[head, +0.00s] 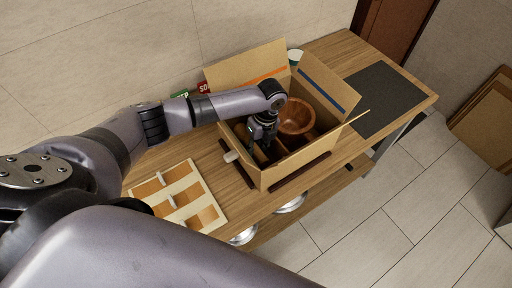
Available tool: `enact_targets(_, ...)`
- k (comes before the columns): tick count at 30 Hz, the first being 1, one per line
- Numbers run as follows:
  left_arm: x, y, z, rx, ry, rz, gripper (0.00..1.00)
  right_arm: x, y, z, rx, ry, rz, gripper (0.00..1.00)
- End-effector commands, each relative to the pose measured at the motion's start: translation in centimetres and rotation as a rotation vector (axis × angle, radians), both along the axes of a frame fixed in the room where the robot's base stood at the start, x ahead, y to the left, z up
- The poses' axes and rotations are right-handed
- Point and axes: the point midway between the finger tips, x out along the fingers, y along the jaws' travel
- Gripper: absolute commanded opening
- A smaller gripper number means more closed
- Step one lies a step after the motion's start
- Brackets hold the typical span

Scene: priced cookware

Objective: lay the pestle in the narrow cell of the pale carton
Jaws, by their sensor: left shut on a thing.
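The pale carton (262,178) stands open on the wooden table, its flaps folded outward. Dividers split its inside into cells. A round reddish-brown wooden bowl (297,117) sits in the larger cell on the right. My left gripper (261,140) reaches down into the left part of the carton, beside the bowl. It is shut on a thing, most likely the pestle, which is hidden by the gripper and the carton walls. I cannot tell whether that thing touches the carton floor. My right gripper is not in view.
A pale tray (206,190) with brown cells lies left of the carton. A small white piece (231,156) shows at the carton's left edge. A dark mat (388,98) lies clear at the right. Signs (203,88) and a cup (295,57) stand behind.

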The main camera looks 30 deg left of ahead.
Motion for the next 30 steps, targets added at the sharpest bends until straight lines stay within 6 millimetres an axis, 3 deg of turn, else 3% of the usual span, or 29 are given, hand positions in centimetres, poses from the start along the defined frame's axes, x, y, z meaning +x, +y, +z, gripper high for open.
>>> enact_targets(1,0.02,-0.01,0.04,0.000,0.000,0.000,0.00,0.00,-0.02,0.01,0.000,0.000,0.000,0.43)
enact_targets(2,0.02,-0.01,0.04,0.000,0.000,0.000,0.26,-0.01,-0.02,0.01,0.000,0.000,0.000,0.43)
enact_targets(12,0.01,0.00,0.04,0.000,0.000,0.000,0.48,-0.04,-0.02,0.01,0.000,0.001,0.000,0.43)
enact_targets(30,-0.02,0.01,0.00,0.000,0.000,0.000,0.48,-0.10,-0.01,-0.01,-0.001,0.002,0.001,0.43)
